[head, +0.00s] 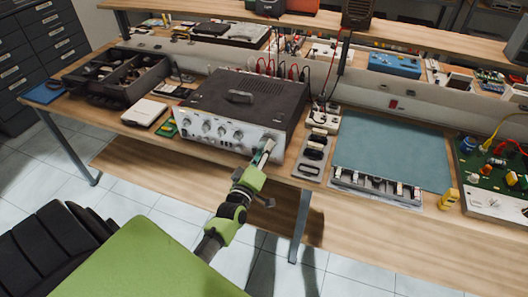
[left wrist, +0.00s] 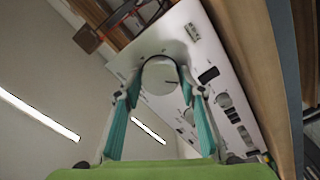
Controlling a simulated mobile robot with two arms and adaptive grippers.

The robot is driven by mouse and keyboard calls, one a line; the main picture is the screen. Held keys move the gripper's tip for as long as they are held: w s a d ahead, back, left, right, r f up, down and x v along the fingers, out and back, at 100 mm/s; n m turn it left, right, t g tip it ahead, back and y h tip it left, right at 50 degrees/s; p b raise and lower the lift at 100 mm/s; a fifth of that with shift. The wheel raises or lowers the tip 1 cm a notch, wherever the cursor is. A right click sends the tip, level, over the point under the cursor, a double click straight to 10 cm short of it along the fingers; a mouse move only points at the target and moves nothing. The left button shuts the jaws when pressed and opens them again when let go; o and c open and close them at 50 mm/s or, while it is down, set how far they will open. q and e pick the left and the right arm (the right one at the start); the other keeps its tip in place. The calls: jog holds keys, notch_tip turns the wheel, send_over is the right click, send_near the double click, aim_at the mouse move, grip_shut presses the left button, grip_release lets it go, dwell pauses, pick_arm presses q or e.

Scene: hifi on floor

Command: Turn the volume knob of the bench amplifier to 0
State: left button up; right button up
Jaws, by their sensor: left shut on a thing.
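The bench amplifier (head: 272,97) stands on the wooden bench, with a black vented top and a silver front carrying a row of knobs. My left gripper (head: 265,152) is at the right end of this front. In the left wrist view its two teal-padded fingers (left wrist: 158,90) are shut around a large round silver knob (left wrist: 158,76), one on each side. A short dark mark shows on the knob face, right of its middle. The scale figures are too small to read. In the head view the fingers hide most of this knob. My right gripper is not in view.
Red and black leads rise behind the amplifier.

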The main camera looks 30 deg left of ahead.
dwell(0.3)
pick_arm(q)
jog(key=o, duration=1.1)
jog(key=shift+s, duration=0.1)
jog(key=v, duration=1.1)
jog(key=shift+s+d, duration=0.2)
jog(key=shift+s, duration=0.2)
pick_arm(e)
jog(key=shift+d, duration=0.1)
pick_arm(q)
jog(key=shift+f, duration=0.1)
